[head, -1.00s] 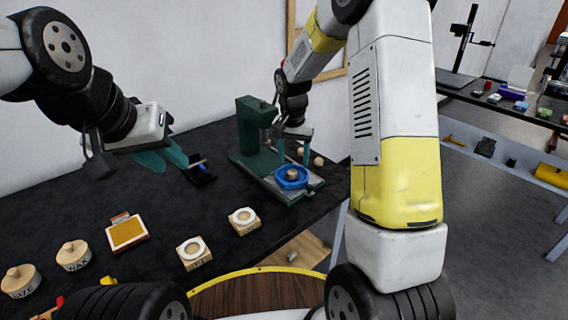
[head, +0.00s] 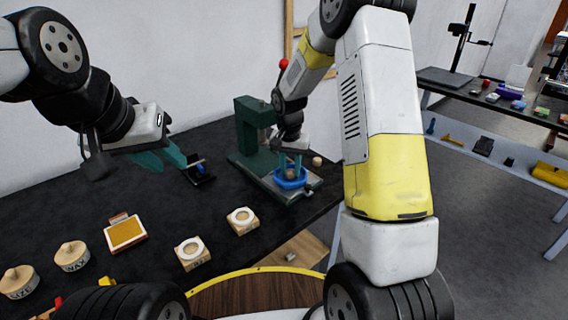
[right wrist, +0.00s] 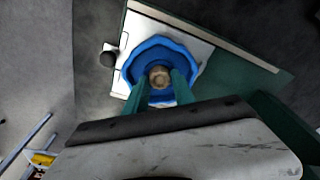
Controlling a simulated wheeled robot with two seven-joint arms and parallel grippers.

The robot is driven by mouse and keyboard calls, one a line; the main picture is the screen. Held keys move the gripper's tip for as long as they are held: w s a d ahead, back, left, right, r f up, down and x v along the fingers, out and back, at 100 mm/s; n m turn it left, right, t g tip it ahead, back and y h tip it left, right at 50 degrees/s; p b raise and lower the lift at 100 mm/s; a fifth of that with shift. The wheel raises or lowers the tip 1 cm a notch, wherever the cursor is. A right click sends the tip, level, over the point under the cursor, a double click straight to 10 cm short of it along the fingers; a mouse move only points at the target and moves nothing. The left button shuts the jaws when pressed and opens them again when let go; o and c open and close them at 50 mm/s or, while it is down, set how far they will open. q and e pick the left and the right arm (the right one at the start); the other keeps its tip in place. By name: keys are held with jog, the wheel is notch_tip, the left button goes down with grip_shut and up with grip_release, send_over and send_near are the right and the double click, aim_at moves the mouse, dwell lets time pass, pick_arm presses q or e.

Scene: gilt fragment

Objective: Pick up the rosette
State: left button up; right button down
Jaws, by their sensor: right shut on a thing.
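The rosette (right wrist: 159,76) is a small tan, round, carved piece inside a blue scalloped dish (right wrist: 130,72). The dish (head: 291,183) sits on the pale plate of the green press (head: 250,135). My right gripper (right wrist: 160,85) reaches down into the dish with its teal fingers on either side of the rosette, shut on it. In the head view the right gripper (head: 290,172) partly hides the rosette. I cannot tell whether the rosette is clear of the dish floor. My left gripper (head: 166,158) is open and empty above the left part of the dark table.
Two wooden blocks with pale rings (head: 192,252) (head: 242,220), a gold-topped pad (head: 125,233) and two lidded round pots (head: 71,255) (head: 19,281) stand along the front of the table. A small black holder (head: 198,172) is left of the press.

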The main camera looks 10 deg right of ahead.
aim_at(291, 170)
jog(key=shift+r, duration=0.1)
jog(key=shift+r, duration=0.45)
notch_tip(291, 170, up, 2)
jog(key=shift+r, duration=0.15)
jog(key=s+d, duration=0.2)
jog(key=s, duration=0.5)
jog(key=s+d+r, duration=0.1)
jog(key=s+d, duration=0.1)
jog(key=s, duration=0.6)
jog(key=shift+s+d+r, duration=0.15)
jog(key=shift+d+r, duration=0.15)
jog(key=shift+d, duration=0.05)
